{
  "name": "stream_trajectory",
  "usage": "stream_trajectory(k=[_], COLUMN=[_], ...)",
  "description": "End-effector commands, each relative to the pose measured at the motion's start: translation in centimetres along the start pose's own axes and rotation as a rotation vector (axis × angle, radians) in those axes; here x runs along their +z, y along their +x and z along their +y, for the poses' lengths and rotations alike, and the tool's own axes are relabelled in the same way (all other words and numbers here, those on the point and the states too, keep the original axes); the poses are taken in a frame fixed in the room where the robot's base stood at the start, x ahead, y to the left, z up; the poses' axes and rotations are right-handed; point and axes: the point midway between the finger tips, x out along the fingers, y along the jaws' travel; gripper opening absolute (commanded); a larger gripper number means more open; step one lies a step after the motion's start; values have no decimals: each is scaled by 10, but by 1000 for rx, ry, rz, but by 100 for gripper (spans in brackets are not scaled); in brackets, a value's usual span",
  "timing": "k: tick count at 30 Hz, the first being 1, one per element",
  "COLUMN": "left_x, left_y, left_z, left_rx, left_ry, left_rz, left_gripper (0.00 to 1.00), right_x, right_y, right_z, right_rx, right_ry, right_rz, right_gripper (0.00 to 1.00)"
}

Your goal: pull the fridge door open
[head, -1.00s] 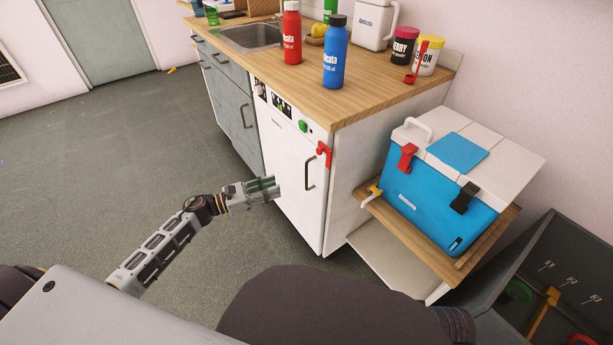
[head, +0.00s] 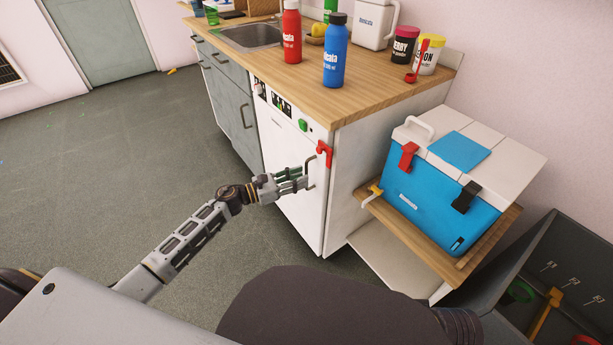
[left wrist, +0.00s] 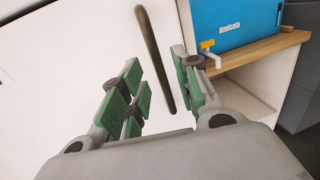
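The white fridge door (head: 296,214) is the front of the counter's end unit and appears shut. Its dark upright bar handle (head: 311,168) is near the door's right edge. A red latch-like piece (head: 324,153) sits at the door's upper right corner. My left gripper (head: 302,180) is open at the handle's lower part. In the left wrist view, the handle (left wrist: 153,52) runs between the spread green-padded fingers (left wrist: 157,78), with gaps visible; whether it touches a pad I cannot tell. My right gripper is not in view.
The wooden counter (head: 275,77) above carries a red bottle (head: 291,36) and a blue bottle (head: 334,55). A blue-and-white cooler (head: 428,195) stands on a wooden shelf (head: 425,250) to the right. A dark open bin (head: 550,265) is at lower right. The floor left of the door is clear.

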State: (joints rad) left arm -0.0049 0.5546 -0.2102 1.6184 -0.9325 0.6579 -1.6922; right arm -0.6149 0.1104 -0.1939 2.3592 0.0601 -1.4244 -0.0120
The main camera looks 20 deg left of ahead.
Motion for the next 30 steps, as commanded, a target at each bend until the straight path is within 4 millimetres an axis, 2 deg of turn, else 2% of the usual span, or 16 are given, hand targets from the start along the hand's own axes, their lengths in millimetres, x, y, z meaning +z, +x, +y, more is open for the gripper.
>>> stream_trajectory(k=[10,23,30], left_x=[0,0,0], left_y=[27,32,32], left_z=[0,0,0], left_rx=[0,0,0], left_ry=[1,1,1], left_rz=[0,0,0], left_gripper=[31,31,3], right_x=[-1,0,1], right_y=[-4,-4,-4], right_z=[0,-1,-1], right_rx=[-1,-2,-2], right_ry=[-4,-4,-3], right_rz=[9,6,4], right_gripper=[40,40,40])
